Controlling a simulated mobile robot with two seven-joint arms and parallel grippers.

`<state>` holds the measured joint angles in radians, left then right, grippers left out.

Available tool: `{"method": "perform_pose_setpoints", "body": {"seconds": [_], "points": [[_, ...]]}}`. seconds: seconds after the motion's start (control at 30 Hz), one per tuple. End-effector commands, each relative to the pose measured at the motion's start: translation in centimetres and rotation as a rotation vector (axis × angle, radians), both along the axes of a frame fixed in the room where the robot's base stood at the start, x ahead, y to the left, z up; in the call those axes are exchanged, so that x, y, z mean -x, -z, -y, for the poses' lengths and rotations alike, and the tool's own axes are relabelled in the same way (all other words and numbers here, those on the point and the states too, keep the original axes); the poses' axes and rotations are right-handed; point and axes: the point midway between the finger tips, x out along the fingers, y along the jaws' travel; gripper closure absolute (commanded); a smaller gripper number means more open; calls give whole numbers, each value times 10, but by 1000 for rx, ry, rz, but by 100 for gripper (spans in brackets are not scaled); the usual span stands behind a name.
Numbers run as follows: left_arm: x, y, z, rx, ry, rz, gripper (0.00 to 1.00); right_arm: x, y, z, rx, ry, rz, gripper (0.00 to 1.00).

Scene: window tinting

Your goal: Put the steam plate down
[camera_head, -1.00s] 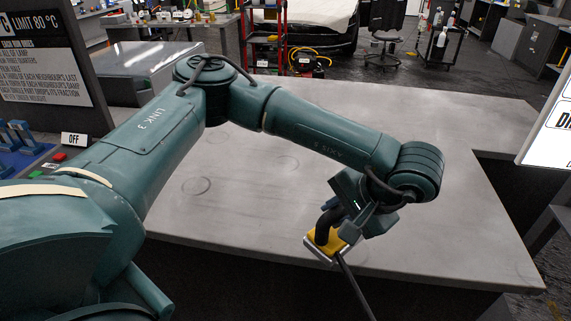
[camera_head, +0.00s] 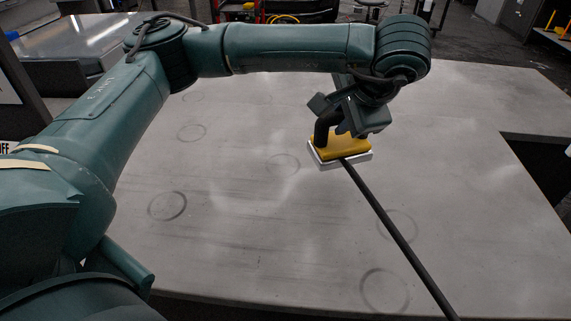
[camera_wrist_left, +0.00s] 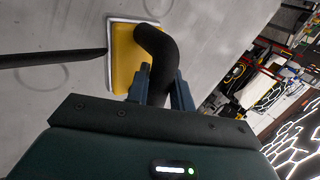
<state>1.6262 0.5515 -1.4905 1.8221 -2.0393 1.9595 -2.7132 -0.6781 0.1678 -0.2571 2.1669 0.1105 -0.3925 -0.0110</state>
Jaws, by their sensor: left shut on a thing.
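The steam plate (camera_head: 341,147) has a yellow top, a pale metal rim, a black bent handle and a long black hose. My left gripper (camera_head: 335,122) is shut on its black handle. In the left wrist view the steam plate (camera_wrist_left: 124,60) shows beyond the fingers (camera_wrist_left: 158,85), which sit on either side of the handle. The plate is over the grey table (camera_head: 250,230); I cannot tell whether it touches the surface. The hose (camera_head: 400,240) runs from the plate to the lower right. My right gripper is not in view.
The tabletop is bare around the plate, with several faint dark rings on it. A dark gap (camera_head: 540,165) cuts into the table at the right. A grey metal box (camera_head: 75,50) stands at the back left.

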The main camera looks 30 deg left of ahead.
Motion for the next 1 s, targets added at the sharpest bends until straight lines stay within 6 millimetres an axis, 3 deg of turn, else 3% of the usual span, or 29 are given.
{"method": "perform_pose_setpoints", "body": {"seconds": [0.17, 0.4, 0.67, 0.83, 1.0], "points": [[-2, 6, 0, 0, 17, -1, 100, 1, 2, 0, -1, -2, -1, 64], [-2, 48, -1, 1, 17, -2, 100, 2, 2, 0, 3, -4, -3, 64], [-2, 70, 0, 2, 16, 0, 100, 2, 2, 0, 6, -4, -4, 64], [-1, 94, 0, 1, 16, -2, 100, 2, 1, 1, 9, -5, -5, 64], [-2, 98, 0, 1, 17, 4, 100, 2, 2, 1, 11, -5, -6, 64]]}}
